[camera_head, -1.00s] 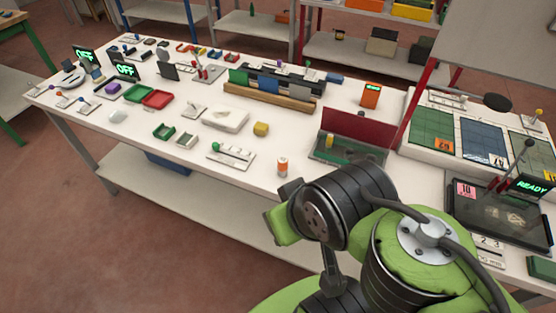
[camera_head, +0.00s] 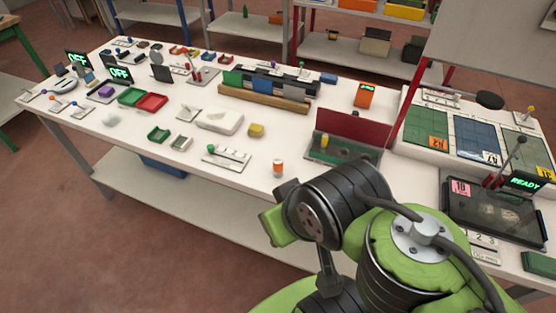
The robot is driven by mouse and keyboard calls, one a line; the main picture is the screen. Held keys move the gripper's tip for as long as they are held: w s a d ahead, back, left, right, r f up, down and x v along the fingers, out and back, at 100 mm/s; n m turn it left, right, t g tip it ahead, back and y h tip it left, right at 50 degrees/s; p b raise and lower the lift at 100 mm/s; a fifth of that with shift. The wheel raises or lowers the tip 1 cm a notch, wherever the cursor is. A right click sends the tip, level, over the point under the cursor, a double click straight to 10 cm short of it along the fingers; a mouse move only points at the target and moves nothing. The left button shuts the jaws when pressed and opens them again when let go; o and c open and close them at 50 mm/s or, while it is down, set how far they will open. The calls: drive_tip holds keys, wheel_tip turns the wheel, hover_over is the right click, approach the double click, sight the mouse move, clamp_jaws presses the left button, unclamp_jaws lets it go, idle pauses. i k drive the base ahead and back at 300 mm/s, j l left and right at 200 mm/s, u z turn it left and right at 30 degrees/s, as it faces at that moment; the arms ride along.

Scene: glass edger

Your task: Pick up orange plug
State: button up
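A small upright cylinder (camera_head: 278,168), orange with a white band, stands near the front edge of the long white workbench (camera_head: 235,180). It is the small orange piece I see most clearly, but I cannot tell for sure that it is the orange plug. My green and black arm fills the lower right of the view, just right of and in front of the cylinder. My gripper does not show, so its opening and anything in it are hidden.
An open case with a dark red lid (camera_head: 348,133) stands behind my arm. A white block (camera_head: 219,121), a yellow block (camera_head: 256,131) and an orange box (camera_head: 365,95) sit farther back. A dark tray (camera_head: 495,210) is at right. Bare bench surrounds the cylinder.

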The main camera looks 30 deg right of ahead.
sight(277, 161)
drive_tip(key=i+j+z, duration=0.2)
drive_tip(key=j, duration=0.2)
drive_tip(key=j+z, duration=0.2)
drive_tip(key=j, duration=0.2)
drive_tip(key=i+j+z, duration=0.2)
drive_tip(key=j, duration=0.25)
drive_tip(key=k, duration=0.05)
